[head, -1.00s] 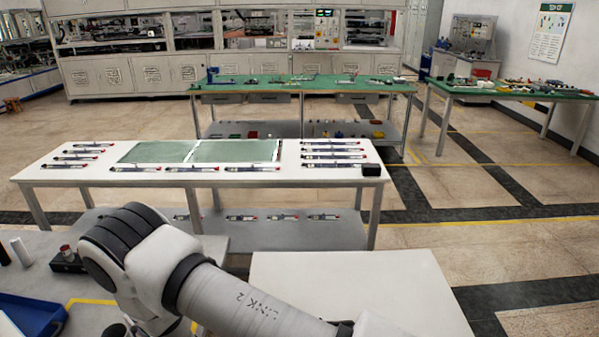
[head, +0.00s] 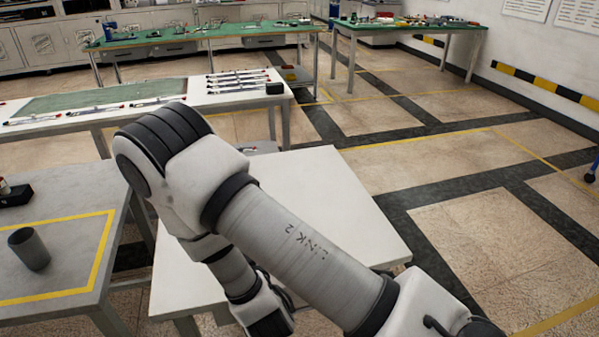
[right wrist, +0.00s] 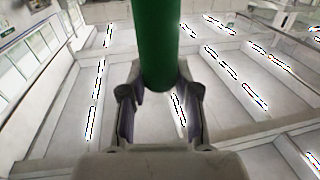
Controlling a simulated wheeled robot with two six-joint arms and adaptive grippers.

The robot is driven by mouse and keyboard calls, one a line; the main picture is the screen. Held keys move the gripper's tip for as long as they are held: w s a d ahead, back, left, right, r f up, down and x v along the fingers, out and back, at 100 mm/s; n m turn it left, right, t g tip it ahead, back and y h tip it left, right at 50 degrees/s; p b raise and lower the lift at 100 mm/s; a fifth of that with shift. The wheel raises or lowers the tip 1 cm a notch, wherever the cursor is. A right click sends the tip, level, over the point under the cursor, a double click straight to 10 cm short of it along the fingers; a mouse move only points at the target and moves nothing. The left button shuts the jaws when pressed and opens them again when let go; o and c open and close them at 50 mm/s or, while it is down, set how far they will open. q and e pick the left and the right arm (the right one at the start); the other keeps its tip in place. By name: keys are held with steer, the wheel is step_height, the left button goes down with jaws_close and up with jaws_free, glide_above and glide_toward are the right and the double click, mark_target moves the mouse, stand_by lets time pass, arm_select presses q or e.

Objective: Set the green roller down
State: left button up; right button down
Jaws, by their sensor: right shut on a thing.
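The green roller (right wrist: 155,42) shows in the right wrist view, running from the top edge down between the fingers. My right gripper (right wrist: 158,95) is shut on it. Ceiling lights show behind it, so the wrist camera looks upward. In the head view my right arm crosses the middle, over the white table; neither the roller nor the right gripper can be made out there. My left gripper is in no view.
The white table (head: 345,195) is bare where it shows. A grey table (head: 65,235) at left has a yellow outline, a dark cup (head: 29,249) and a black block (head: 15,196). The long white table (head: 245,98) behind carries several tools. Open floor lies at right.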

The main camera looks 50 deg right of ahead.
steer(key=f+b, duration=0.2)
steer(key=b, duration=0.1)
steer(key=shift+s+d, duration=0.3)
steer(key=shift+s, duration=0.1)
steer(key=shift+w+d+b, duration=0.1)
steer(key=shift+w+b, duration=0.15)
steer(key=shift+b, duration=0.05)
arm_select(q)
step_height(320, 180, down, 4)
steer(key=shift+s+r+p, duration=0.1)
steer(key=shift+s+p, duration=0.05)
steer(key=shift+p, duration=0.45)
arm_select(e)
steer(key=w+d+f, duration=0.2)
steer(key=w+d, duration=0.2)
steer(key=w, duration=0.2)
steer(key=w+d+f, duration=0.2)
steer(key=w+d, duration=0.3)
steer(key=w, duration=0.2)
steer(key=shift+f, duration=0.35)
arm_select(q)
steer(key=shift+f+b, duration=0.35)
arm_select(e)
steer(key=shift+s+f, duration=0.2)
steer(key=shift+f, duration=0.1)
